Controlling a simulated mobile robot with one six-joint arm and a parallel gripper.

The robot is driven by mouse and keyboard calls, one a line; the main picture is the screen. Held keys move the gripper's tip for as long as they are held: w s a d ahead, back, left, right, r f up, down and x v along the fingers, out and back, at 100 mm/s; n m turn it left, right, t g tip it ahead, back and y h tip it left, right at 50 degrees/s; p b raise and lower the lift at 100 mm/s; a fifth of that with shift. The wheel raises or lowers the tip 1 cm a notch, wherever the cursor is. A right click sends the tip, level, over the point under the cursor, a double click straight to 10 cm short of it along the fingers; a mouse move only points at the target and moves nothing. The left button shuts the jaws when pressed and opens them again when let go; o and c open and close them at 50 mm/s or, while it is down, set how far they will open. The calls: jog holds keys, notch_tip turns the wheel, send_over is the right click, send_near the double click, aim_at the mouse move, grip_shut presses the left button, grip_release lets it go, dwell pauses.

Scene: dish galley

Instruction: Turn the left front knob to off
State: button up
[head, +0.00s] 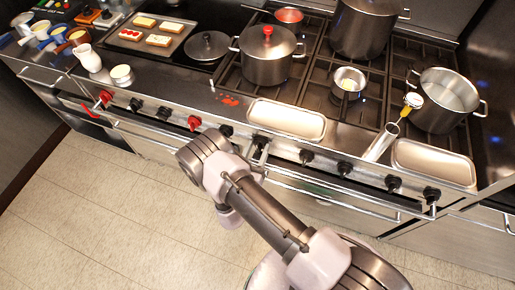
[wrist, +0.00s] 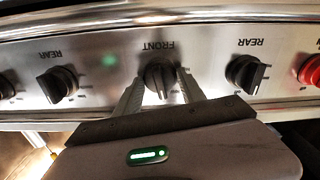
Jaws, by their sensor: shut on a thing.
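A black knob (wrist: 159,78) sits under an upside-down FRONT label on the steel panel in the wrist view. My gripper (wrist: 160,84) is shut on it, one finger at each side. The knob's grip ridge looks close to upright in that view; its pointer mark is too small to read. In the head view my gripper (head: 259,152) meets the front panel beyond my arm, which partly hides it; the held knob is hard to make out there.
Black REAR knobs (wrist: 57,84) and (wrist: 246,73) flank the held knob, and a red knob (wrist: 310,70) is at the right edge. A rail runs below the panel. On the stove stand a lidded pot (head: 267,65), a small pan (head: 348,82) and a large pot (head: 447,100).

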jog(key=shift+m, duration=1)
jog(key=o, duration=1.3)
jog(key=shift+o, duration=0.2)
jog(key=p+v, duration=0.2)
jog(key=v, duration=1.5)
jog(key=shift+s, duration=0.2)
jog(key=shift+w+a, duration=0.1)
